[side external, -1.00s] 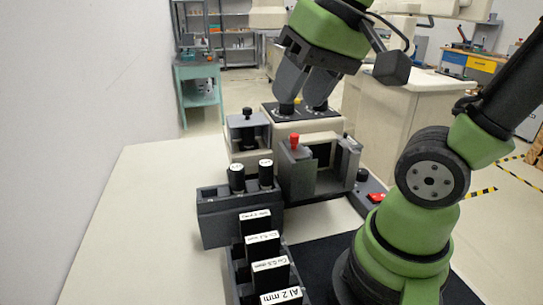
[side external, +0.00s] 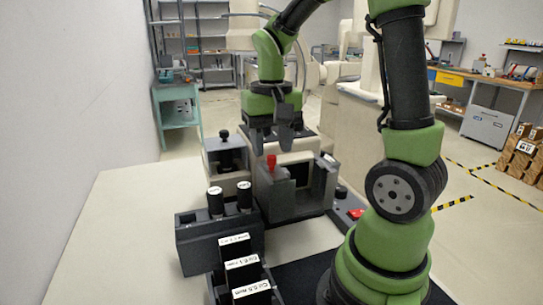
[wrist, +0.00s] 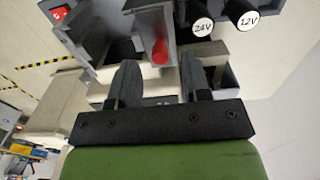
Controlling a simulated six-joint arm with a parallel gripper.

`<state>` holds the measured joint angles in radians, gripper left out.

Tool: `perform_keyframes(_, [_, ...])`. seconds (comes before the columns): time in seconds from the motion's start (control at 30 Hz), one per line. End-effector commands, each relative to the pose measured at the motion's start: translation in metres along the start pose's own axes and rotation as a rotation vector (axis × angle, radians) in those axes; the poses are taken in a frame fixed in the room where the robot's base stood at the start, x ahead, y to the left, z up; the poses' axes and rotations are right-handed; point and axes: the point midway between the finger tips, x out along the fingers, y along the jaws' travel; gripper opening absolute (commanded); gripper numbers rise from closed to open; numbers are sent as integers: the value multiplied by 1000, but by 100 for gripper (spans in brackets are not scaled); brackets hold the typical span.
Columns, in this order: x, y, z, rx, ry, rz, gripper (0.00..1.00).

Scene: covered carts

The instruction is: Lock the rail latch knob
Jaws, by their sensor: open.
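A red knob (side external: 271,161) stands upright on a grey block (side external: 274,192) at the front of the beige machine; I take it for the rail latch knob, though no label shows this. In the wrist view the red knob (wrist: 160,50) appears beside a grey plate, between and beyond my fingertips. My gripper (side external: 271,146) points down above the machine, just above and apparently behind the knob. Its two fingers are apart and empty, with my gripper (wrist: 159,66) open in the wrist view. I see no contact with the knob; the exact depth gap is unclear.
A black knob (side external: 224,133) stands on a box left of the red one. Black cylinders marked 24V (wrist: 203,27) and 12V (wrist: 247,22) stand in a grey holder (side external: 190,247). Labelled blocks (side external: 242,268) stand in front. The table at left (side external: 120,230) is clear.

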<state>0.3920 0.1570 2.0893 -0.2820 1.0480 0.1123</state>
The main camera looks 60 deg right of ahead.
Motion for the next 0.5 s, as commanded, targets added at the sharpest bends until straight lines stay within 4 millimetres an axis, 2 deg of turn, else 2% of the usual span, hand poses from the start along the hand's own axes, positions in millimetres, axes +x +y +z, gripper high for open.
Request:
perform_keyframes(0.1, [16, 0, 1, 0, -5, 2, 44])
perform_keyframes(0.2, [24, 0, 0, 0, -3, 0, 44])
perform_keyframes(0.5, [30, 0, 0, 1, 1, -1, 44])
